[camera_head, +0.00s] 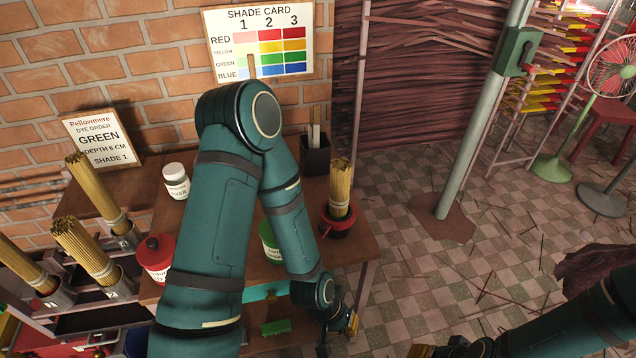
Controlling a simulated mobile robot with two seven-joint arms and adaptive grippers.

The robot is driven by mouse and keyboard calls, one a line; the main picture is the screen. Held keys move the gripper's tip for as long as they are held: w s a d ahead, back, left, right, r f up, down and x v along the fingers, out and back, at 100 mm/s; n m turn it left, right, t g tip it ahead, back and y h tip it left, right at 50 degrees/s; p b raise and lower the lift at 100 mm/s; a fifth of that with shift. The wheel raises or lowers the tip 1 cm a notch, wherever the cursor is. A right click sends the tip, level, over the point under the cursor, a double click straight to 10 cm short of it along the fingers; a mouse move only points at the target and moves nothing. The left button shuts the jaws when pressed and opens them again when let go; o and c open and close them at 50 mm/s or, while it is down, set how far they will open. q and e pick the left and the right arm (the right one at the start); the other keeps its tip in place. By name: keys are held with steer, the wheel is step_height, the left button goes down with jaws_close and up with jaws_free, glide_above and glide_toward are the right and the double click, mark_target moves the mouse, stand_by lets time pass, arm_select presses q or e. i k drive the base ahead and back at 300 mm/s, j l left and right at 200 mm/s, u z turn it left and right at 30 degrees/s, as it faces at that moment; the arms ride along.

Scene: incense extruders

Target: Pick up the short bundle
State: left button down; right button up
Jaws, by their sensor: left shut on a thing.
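My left gripper (338,332) is low in front of the wooden table, past its front right part. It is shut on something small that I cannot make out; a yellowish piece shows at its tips. A bundle of tan sticks (341,188) stands upright in a red and black pot (338,222) at the table's right, apart from the gripper. More stick bundles (80,247) lean in grey numbered cups at the left. Which bundle is the short one is not clear. My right gripper (440,350) is at the bottom edge, mostly cut off.
The table (345,250) also bears a white jar (176,181), a red-lidded jar (155,260), a green container (269,242) and a dark holder (315,155). A green brush-like block (275,328) lies below. A metal pole (470,130) stands right; tiled floor there is mostly open.

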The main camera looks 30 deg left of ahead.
mark_target(341, 169)
steer(key=u, duration=0.7)
